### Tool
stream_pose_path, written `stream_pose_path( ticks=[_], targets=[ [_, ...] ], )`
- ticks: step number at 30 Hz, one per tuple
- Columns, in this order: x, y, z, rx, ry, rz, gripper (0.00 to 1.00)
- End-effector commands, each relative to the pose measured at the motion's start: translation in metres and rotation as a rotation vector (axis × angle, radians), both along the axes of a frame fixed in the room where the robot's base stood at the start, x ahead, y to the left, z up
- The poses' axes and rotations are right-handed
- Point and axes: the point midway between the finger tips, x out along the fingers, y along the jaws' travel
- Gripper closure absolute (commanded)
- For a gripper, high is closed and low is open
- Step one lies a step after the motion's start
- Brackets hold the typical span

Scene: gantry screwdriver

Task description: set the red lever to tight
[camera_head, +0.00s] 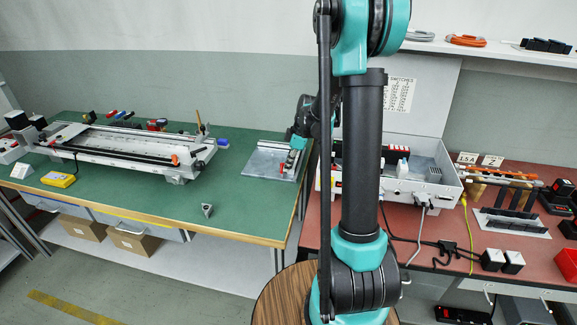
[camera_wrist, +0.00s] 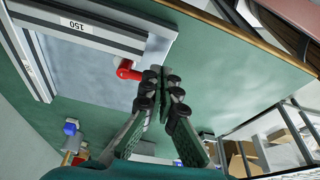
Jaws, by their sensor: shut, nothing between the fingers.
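The red lever (camera_wrist: 128,70) shows in the wrist view at the corner of a grey metal frame (camera_wrist: 95,32) marked 150. In the head view the lever (camera_head: 282,168) is a small red spot on a grey plate (camera_head: 258,164) at the right end of the green bench. My gripper (camera_wrist: 163,72) is shut and empty, its fingertips just right of the lever in the wrist view. The tips look close to the lever; I cannot tell whether they touch it. In the head view my arm hides part of the fixture. Any tight marking is not readable.
A grey switch cabinet (camera_head: 390,178) stands right on a reddish bench (camera_head: 425,235). The green bench front is mostly clear.

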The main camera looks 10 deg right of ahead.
Motion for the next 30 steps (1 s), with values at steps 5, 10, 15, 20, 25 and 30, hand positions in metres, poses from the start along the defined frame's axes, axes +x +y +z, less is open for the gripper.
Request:
stream_pose_path(
  ticks=[5,10,15,20,25,30],
  targets=[
    [0.0,0.002,0.0,0.0,-0.001,-0.028,1.0],
    [-0.001,0.003,0.0,0.0,0.0,-0.061,1.0],
    [-0.001,0.007,0.0,0.0,-0.001,-0.124,1.0],
    [-0.002,0.013,0.0,0.001,-0.002,-0.226,1.0],
    [-0.002,0.021,0.0,0.0,0.0,-0.382,1.0],
    [0.0,0.03,0.0,0.001,-0.001,-0.543,1.0]
  ],
)
